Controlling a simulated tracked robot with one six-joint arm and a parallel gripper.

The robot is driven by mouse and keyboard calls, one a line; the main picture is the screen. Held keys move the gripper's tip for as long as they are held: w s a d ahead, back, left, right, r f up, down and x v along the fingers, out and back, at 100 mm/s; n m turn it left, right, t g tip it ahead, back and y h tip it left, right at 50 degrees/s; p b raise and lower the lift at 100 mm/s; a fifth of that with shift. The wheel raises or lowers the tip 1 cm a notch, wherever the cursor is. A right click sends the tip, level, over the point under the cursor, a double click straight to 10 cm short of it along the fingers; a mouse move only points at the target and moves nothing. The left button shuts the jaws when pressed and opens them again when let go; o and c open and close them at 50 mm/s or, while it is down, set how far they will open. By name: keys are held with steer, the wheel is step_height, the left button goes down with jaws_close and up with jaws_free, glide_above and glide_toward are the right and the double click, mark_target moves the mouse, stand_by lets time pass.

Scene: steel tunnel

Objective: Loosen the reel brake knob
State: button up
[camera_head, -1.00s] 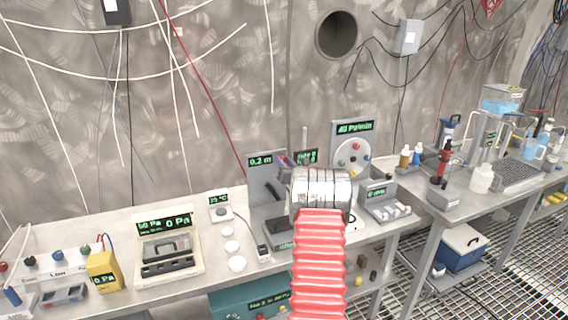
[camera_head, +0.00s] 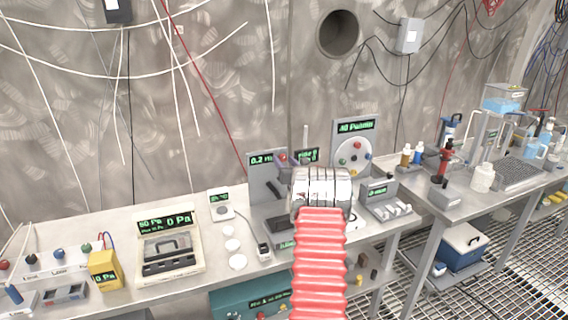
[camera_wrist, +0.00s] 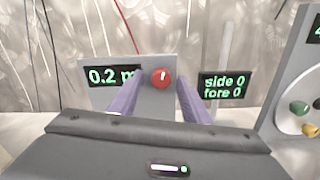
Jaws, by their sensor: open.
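The red round knob (camera_wrist: 161,78) with a white mark is on the upright grey panel (camera_wrist: 155,66), right of the panel's "0.2 m" display (camera_wrist: 112,75); I take it for the reel brake knob. My gripper (camera_wrist: 159,97) is open, its two purple fingers reaching toward the panel on either side below the knob. I cannot tell whether they touch it. In the head view the same panel (camera_head: 256,176) stands at the back of the bench, with the knob small and close to the fingers. My arm's end hides the panel's lower right part.
A "side 0 fore 0" display (camera_wrist: 224,86) and a pale upright post (camera_wrist: 225,48) stand right of the panel. Further right is a dial panel (camera_head: 353,145) with coloured knobs. White discs (camera_head: 232,245) and a case-shaped instrument (camera_head: 168,250) lie left on the bench.

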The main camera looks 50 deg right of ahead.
steer(key=shift+s+r, duration=0.1)
steer(key=shift+s+a, duration=0.1)
steer(key=shift+s, duration=0.2)
steer(key=v, duration=1.3)
